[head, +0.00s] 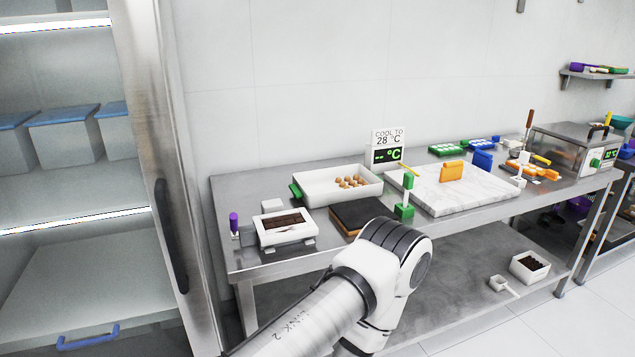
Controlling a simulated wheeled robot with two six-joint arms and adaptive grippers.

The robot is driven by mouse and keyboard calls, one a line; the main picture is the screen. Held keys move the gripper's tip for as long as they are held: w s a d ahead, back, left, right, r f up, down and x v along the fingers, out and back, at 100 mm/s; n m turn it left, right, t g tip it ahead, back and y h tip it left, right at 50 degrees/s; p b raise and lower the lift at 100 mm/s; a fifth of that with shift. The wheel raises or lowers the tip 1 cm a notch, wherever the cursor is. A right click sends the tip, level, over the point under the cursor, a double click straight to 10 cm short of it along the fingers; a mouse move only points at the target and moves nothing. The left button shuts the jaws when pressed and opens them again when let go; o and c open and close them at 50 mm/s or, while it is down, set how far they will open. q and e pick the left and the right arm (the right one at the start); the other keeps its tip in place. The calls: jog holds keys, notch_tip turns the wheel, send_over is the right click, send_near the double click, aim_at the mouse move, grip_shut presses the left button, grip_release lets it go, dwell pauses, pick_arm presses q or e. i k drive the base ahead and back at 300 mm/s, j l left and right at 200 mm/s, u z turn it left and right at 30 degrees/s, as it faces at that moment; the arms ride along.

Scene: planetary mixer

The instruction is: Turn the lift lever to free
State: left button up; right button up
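I cannot make out a planetary mixer or a lift lever in the head view. One of my arms comes in from the bottom of the picture, and its bent joint covers part of the steel table's front edge. Neither of my grippers is in view. I cannot tell whether they hold anything.
A steel table (228,198) carries a white tray with brown balls (330,196), a marble slab (437,205) and a display sign (387,148). A steel box (575,152) stands at its right end. An open cabinet with shelves (75,265) is at left. Floor shows at lower right.

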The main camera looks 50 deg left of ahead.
aim_at(233, 217)
jog(key=i+l+u, duration=0.1)
jog(key=i+u, duration=0.3)
jog(key=i, duration=0.25)
jog(key=i+l+u, duration=0.4)
jog(key=i, duration=0.2)
jog(key=i+l+u, duration=0.4)
jog(key=i, duration=0.2)
jog(key=i+l+u, duration=0.4)
jog(key=l+u, duration=0.2)
jog(key=u, duration=1.95)
jog(key=j+z, duration=0.4)
jog(key=k+j+z, duration=0.15)
jog(key=z, duration=0.25)
jog(key=k+j+z, duration=0.15)
jog(key=z, duration=0.25)
jog(key=k+j, duration=0.05)
jog(key=j, duration=0.05)
